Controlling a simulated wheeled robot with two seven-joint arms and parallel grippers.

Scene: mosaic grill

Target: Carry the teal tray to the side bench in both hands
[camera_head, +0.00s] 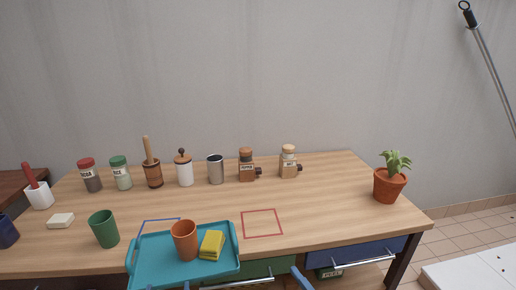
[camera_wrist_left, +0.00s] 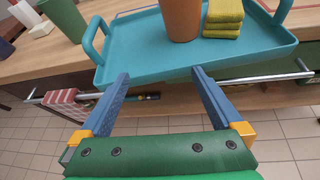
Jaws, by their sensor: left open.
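The teal tray (camera_head: 160,256) sits at the front edge of the wooden table, with a raised handle at each end. An orange cup (camera_head: 185,240) and a folded yellow cloth or sponge (camera_head: 211,244) lie on it. In the left wrist view the tray (camera_wrist_left: 140,45) is just beyond my left gripper (camera_wrist_left: 160,75), which is open, empty and apart from the handles. In the head view only a blue tip of the left gripper (camera_head: 186,286) shows below the tray. Another blue finger (camera_head: 300,278), apparently my right gripper's, shows right of the tray; its jaws are unclear.
A green cup (camera_head: 103,229) stands left of the tray. Jars and mills line the table's back; a potted plant (camera_head: 390,182) stands at right. Drawer handles (camera_head: 365,260) jut from the front. A red square outline (camera_head: 262,223) marks clear tabletop. A dark bench (camera_head: 12,182) shows at far left.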

